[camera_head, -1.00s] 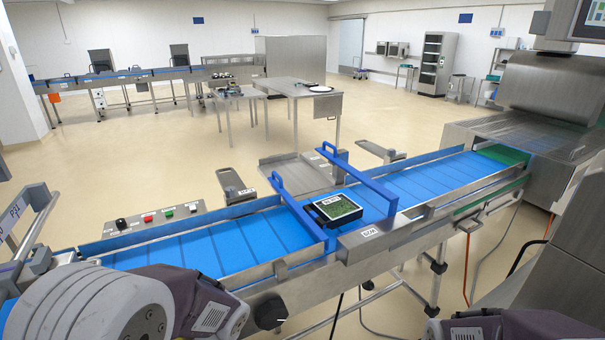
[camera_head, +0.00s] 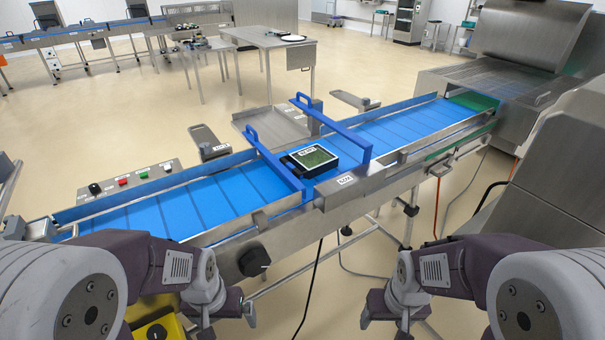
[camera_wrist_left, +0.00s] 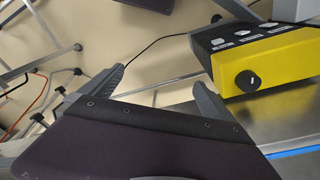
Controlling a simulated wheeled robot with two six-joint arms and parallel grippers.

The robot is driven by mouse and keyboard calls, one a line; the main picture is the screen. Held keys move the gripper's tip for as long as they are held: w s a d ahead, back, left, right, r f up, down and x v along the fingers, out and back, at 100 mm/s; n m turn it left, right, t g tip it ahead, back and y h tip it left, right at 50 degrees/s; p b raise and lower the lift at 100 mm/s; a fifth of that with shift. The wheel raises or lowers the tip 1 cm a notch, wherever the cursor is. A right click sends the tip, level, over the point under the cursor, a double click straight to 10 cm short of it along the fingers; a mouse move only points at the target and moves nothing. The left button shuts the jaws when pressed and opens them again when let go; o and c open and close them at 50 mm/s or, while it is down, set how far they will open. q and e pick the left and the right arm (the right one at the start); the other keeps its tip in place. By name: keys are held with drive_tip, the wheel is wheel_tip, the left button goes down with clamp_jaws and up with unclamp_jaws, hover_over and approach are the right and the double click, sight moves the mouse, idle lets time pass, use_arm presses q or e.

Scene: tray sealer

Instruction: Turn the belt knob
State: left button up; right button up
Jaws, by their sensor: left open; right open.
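A round black knob (camera_head: 254,262) sits on the front side of the conveyor (camera_head: 320,205), below the belt. Another black knob (camera_head: 94,189) is on the button panel at the belt's far left side. A yellow box (camera_head: 167,328) at the bottom left of the head view carries a black knob, also seen in the left wrist view (camera_wrist_left: 247,81). My left gripper (camera_head: 228,322) is open and empty, below the conveyor's front knob and right of the yellow box. In the wrist view its fingers (camera_wrist_left: 158,78) are apart. My right gripper (camera_head: 388,318) is open and empty, low in front of the conveyor.
A black tray with green contents (camera_head: 314,158) lies on the blue belt (camera_head: 215,203) between two blue guide bars (camera_head: 332,128). Red and green buttons (camera_head: 134,178) are on the panel. The sealing machine (camera_head: 528,60) stands at the belt's right end. Cables hang below the conveyor.

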use_arm(q)
drive_tip(key=s+a+f+m+g+y+b, duration=0.1)
drive_tip(key=s+f+m+y+b, duration=0.15)
drive_tip(key=f+m+b, duration=0.3)
drive_tip(key=s+a+f+m+g+y+b, duration=0.1)
drive_tip(key=s+f+m+g+y+b, duration=0.15)
drive_tip(key=f+m+b, duration=0.3)
drive_tip(key=m+t+y+b, duration=0.5)
drive_tip(key=m+t+b, duration=1.1)
drive_tip(key=m+t, duration=0.15)
approach(258, 268)
drive_tip(key=shift+m, duration=0.45)
drive_tip(key=x, duration=0.9)
drive_tip(key=shift+w+a, duration=0.15)
drive_tip(key=shift+w, duration=0.1)
drive_tip(key=c, duration=1.1)
